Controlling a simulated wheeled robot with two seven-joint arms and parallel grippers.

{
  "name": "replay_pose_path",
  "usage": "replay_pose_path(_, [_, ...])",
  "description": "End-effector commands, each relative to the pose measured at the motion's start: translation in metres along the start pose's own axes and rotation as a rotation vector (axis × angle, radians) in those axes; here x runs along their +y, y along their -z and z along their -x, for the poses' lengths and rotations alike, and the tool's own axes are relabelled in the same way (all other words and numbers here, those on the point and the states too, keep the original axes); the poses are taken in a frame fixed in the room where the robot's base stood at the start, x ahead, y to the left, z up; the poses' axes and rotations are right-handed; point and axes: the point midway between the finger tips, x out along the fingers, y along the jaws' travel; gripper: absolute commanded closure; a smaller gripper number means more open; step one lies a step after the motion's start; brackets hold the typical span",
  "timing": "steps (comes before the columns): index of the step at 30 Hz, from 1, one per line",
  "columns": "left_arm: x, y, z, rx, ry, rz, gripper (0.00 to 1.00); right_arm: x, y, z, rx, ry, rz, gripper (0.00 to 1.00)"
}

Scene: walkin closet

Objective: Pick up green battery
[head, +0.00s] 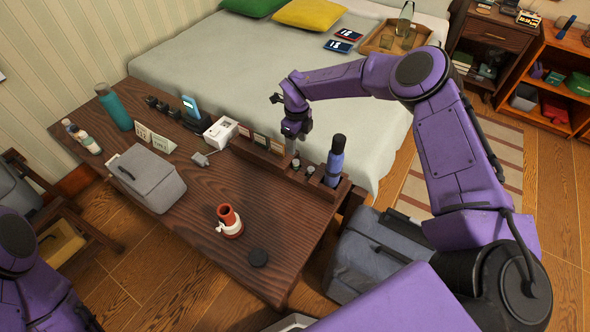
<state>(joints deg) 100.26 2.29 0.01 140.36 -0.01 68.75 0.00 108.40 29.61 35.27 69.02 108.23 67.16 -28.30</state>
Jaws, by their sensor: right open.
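A dark wooden organizer (262,158) stands along the far right edge of the wooden table. Small dark cylinders with pale green tops (296,163) sit in its slots; they are too small to tell which, if any, is the green battery. My right gripper (291,146) points down over the organizer, just above and behind these cylinders. It is open, and nothing shows in it. The fingertips are small, and I cannot tell whether they touch anything. My left arm shows at the lower left; its gripper is out of view.
A blue bottle-like object (335,160) stands upright at the organizer's right end, close to my right gripper. The bed (240,65) lies behind.

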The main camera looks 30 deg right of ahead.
Motion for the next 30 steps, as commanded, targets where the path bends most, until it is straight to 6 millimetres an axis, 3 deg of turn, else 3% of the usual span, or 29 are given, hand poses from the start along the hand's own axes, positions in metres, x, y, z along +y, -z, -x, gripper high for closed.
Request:
replay_pose_path(6, [0.002, -0.012, -0.028, 0.0, 0.0, 0.0, 0.57, 0.001, -0.001, -0.044, 0.002, 0.0, 0.002, 0.43])
replay_pose_path(15, [0.005, -0.024, -0.058, 0.0, 0.0, 0.0, 0.57, -0.003, -0.006, -0.095, 0.001, 0.001, 0.004, 0.43])
replay_pose_path(25, [0.005, -0.024, -0.059, 0.0, 0.0, 0.0, 0.57, -0.002, -0.006, -0.101, 0.0, 0.0, 0.004, 0.43])
replay_pose_path(30, [0.005, -0.024, -0.059, 0.0, 0.0, 0.0, 0.57, -0.002, -0.006, -0.1, 0.0, 0.0, 0.004, 0.98])
